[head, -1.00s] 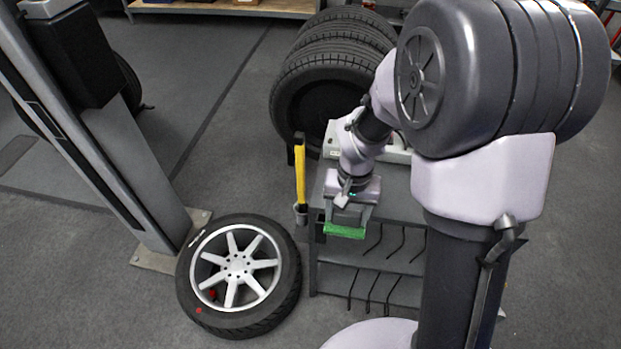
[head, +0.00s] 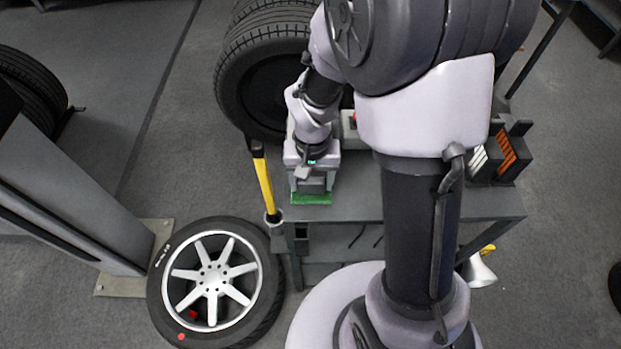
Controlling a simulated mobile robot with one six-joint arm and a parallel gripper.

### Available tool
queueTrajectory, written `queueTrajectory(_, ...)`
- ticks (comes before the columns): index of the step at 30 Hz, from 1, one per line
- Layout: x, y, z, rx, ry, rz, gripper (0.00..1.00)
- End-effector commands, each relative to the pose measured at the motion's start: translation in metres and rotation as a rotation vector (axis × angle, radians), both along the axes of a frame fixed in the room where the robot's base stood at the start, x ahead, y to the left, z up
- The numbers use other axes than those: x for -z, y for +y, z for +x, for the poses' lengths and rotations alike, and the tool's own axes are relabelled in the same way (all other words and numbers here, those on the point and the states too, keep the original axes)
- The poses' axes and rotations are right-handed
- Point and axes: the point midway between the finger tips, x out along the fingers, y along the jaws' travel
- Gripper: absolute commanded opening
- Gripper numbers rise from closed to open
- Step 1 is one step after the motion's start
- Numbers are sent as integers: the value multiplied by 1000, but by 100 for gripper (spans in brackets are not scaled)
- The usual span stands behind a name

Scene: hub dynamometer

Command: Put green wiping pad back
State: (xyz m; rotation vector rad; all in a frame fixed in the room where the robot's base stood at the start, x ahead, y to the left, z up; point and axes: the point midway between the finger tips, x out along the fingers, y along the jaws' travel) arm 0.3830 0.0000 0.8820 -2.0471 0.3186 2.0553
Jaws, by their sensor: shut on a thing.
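The green wiping pad (head: 311,198) is a flat green strip under my gripper (head: 311,187). My gripper points down and is shut on the pad. Both are at the left end of the grey cart top (head: 364,195), close to its front edge. I cannot tell whether the pad touches the cart top or hangs just above it. My gripper hides the far side of the pad.
A yellow-handled tool (head: 263,184) stands upright at the cart's left edge, close to my gripper. Tyres (head: 262,75) stand behind. Dark blocks with orange and white stripes (head: 504,152) are at the cart's right. A wheel (head: 216,282) lies at front left.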

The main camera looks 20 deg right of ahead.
Motion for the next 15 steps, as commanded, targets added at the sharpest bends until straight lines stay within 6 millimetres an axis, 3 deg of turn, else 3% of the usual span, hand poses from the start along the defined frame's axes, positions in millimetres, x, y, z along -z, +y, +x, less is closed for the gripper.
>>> queueTrajectory(3, 5, 0, 0, 0, 0, 0, 25)
queueTrajectory(4, 4, 0, 0, 0, 0, 0, 69)
queueTrajectory(6, 3, 0, 0, 0, 0, 0, 83)
queueTrajectory(15, 3, 0, 0, 0, 0, 0, 85)
